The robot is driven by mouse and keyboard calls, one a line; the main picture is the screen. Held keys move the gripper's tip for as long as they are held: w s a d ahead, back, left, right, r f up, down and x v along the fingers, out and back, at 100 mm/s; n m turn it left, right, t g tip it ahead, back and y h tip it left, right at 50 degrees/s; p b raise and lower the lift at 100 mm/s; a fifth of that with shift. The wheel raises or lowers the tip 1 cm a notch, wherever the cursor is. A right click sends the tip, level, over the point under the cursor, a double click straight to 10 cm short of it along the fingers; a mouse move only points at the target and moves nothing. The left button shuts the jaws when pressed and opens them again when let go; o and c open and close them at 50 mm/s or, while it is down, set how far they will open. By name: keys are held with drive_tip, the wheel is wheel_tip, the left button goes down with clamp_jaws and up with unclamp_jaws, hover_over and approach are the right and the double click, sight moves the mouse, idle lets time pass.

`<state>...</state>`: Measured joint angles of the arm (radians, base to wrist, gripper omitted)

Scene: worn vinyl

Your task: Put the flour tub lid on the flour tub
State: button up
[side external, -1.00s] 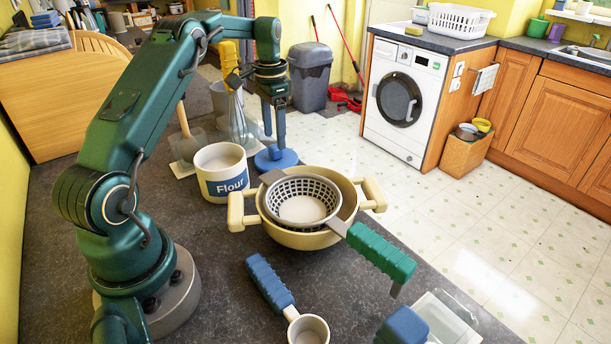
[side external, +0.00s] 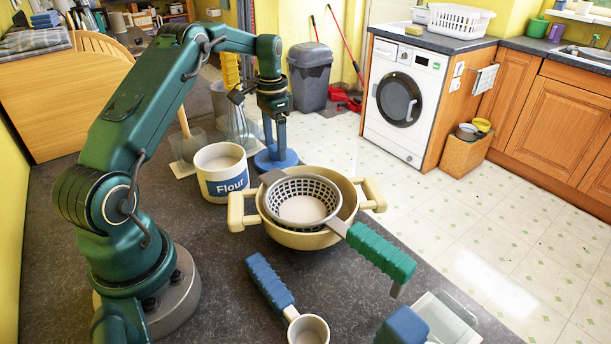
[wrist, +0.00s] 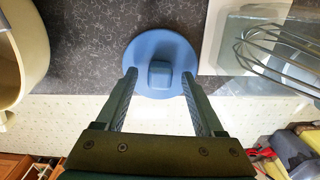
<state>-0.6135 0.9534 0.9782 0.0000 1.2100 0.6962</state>
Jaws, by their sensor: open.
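The flour tub (side external: 223,186) is a white round tub with a blue "Flour" label, standing on the dark worktop left of the beige pot. The flour tub lid (side external: 275,161) is a flat blue disc lying on the worktop behind and to the right of the tub. In the wrist view the lid (wrist: 160,80) shows a raised square knob in its middle. My gripper (side external: 275,140) points down at the lid, fingers apart. In the wrist view the open fingertips of my gripper (wrist: 160,73) are on either side of the knob, with nothing visibly held.
A beige two-handled pot (side external: 347,222) with a grey colander (side external: 302,200) in it stands right of the tub. A whisk (side external: 240,125) and a wooden-handled utensil (side external: 187,140) are behind the tub. A blue-handled scoop (side external: 285,300) lies in front. The worktop's edge is near the lid.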

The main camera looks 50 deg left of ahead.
sight(275, 146)
clamp_jaws()
drive_tip(key=shift+r, duration=0.45)
idle(0.6)
drive_tip(key=shift+r, duration=1.65)
